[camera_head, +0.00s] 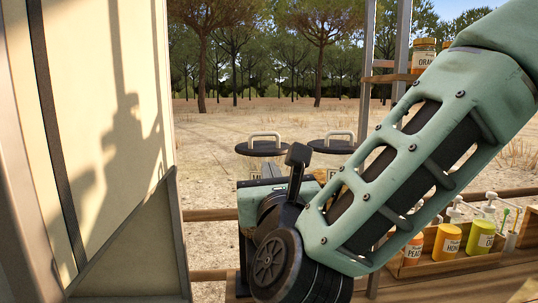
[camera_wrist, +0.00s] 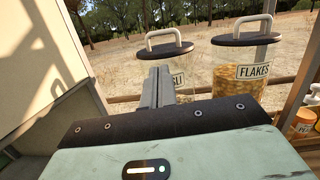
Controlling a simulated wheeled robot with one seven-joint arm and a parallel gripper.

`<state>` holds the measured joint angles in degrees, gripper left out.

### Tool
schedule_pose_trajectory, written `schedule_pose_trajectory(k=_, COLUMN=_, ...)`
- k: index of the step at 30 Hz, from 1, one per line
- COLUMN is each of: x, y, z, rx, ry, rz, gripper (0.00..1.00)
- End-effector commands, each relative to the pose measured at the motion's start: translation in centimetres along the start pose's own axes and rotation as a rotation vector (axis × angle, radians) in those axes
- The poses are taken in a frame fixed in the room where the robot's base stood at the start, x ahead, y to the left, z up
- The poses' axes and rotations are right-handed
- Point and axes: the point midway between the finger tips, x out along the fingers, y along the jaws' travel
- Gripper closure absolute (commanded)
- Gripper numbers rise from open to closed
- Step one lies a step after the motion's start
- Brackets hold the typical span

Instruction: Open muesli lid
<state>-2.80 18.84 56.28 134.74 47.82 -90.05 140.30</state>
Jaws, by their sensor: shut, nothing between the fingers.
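The handle stands upright, and whether the lid is seated is hard to tell. My gripper (camera_wrist: 157,72) is shut and empty. Its fingertips appear in front of and just below the lid's near edge in the wrist view, apart from the handle. My arm hides most of the jars in the head view.
The flakes jar (camera_wrist: 240,82) stands close on the right, with a similar handled lid (camera_wrist: 246,40). Pump bottles, including honey (camera_head: 447,238), sit in a wooden tray (camera_head: 455,264) at right. A tall pale panel (camera_head: 105,110) borders the left. The space above the lids looks clear.

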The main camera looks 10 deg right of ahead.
Motion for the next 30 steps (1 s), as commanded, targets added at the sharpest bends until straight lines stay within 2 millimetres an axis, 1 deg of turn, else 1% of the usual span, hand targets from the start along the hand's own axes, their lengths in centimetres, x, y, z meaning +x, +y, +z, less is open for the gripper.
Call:
schedule_pose_trajectory(k=1, x=0.0, y=-0.4, z=0.1, rx=0.036, ry=-0.012, rz=-0.023, gripper=1.0)
schedule_pose_trajectory(k=4, x=0.4, y=-0.8, z=0.4, rx=0.071, ry=-0.024, rz=-0.045, gripper=1.0)
schedule_pose_trajectory(k=7, x=1.4, y=-0.9, z=0.6, rx=0.075, ry=-0.025, rz=-0.049, gripper=1.0)
schedule_pose_trajectory(k=15, x=6.2, y=-1.1, z=0.9, rx=0.074, ry=-0.024, rz=-0.047, gripper=1.0)
schedule_pose_trajectory(k=21, x=8.9, y=-1.2, z=0.8, rx=0.072, ry=-0.025, rz=-0.044, gripper=1.0)
schedule_pose_trajectory(k=25, x=9.8, y=-1.2, z=0.8, rx=0.071, ry=-0.026, rz=-0.044, gripper=1.0)
schedule_pose_trajectory(k=30, x=10.0, y=-1.2, z=0.7, rx=0.071, ry=-0.027, rz=-0.043, gripper=1.0)
